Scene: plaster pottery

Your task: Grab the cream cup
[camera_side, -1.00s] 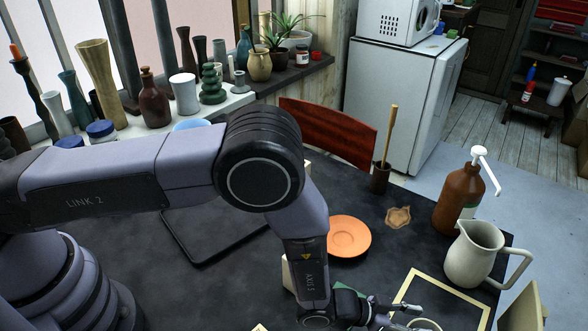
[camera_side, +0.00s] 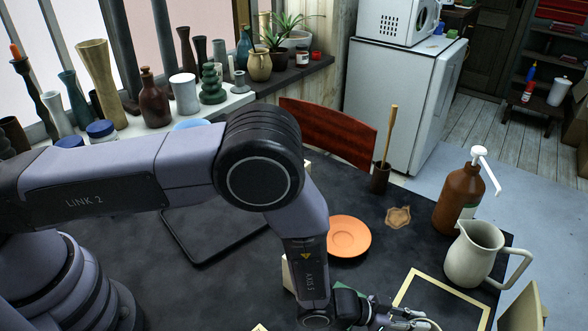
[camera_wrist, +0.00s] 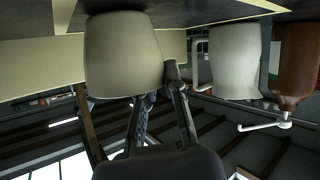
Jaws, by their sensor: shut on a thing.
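The cream cup (camera_wrist: 123,52) fills the upper left middle of the wrist view, which is upside down. My gripper (camera_wrist: 155,86) is shut on it, with one finger at the cup's right edge and the other partly hidden at its rim. In the side view my gripper (camera_side: 408,320) is at the bottom edge of the picture. Only a bit of the cup's rim shows there, so I cannot tell whether the cup is off the table.
A cream pitcher (camera_side: 474,255) and a brown pump bottle (camera_side: 459,200) stand to the right. A cream-bordered square (camera_side: 412,286) lies near the gripper.

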